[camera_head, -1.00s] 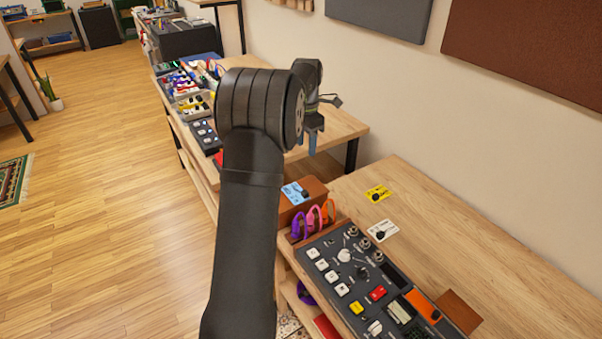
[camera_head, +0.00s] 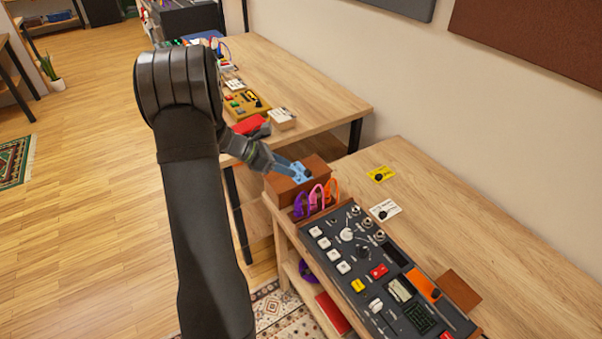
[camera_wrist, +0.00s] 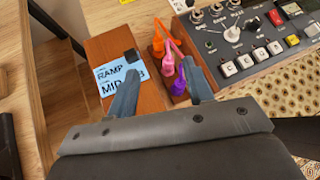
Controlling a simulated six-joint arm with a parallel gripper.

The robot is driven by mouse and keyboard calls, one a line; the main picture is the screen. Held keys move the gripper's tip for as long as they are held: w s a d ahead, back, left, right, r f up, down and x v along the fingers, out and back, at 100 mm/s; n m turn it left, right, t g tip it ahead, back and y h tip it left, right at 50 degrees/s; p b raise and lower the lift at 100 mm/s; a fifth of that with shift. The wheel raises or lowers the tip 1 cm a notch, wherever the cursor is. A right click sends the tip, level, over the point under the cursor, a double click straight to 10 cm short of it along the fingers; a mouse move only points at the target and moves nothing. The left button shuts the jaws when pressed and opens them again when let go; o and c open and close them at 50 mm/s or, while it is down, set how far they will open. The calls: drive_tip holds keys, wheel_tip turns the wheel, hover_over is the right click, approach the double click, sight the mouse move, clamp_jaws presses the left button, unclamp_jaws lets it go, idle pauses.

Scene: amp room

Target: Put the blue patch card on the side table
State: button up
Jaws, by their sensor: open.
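The blue patch card (camera_head: 302,173) lies on top of a brown wooden box (camera_head: 318,168) at the left end of the near table. In the wrist view the card (camera_wrist: 107,80) shows black print and a dark knob, partly covered by one finger. My gripper (camera_head: 290,169) reaches in from the left, low over the box. In the wrist view my gripper (camera_wrist: 163,72) is open, with one finger over the card and the other over the coloured clips beside the box. I cannot tell whether the finger touches the card.
Purple, pink and orange clips (camera_head: 316,198) stand beside the box, close to a dark control panel (camera_head: 380,270). A yellow card (camera_head: 381,174) and a white card (camera_head: 385,210) lie on the near table (camera_head: 450,215). Another table (camera_head: 315,95) behind has free room at its right.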

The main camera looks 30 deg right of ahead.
drive_tip(key=w+a+f+n+t+h, duration=0.2)
drive_tip(key=a+t+h, duration=0.15)
drive_tip(key=a, duration=0.25)
approach(308, 171)
drive_tip(key=shift+t, duration=0.35)
drive_tip(key=x, duration=0.5)
drive_tip(key=shift+w+d, duration=0.1)
drive_tip(key=shift+d, duration=0.05)
drive_tip(key=x, duration=0.5)
drive_tip(key=shift+s+d+f, duration=0.1)
drive_tip(key=shift+s+f, duration=0.05)
drive_tip(key=shift+s, duration=0.1)
clamp_jaws()
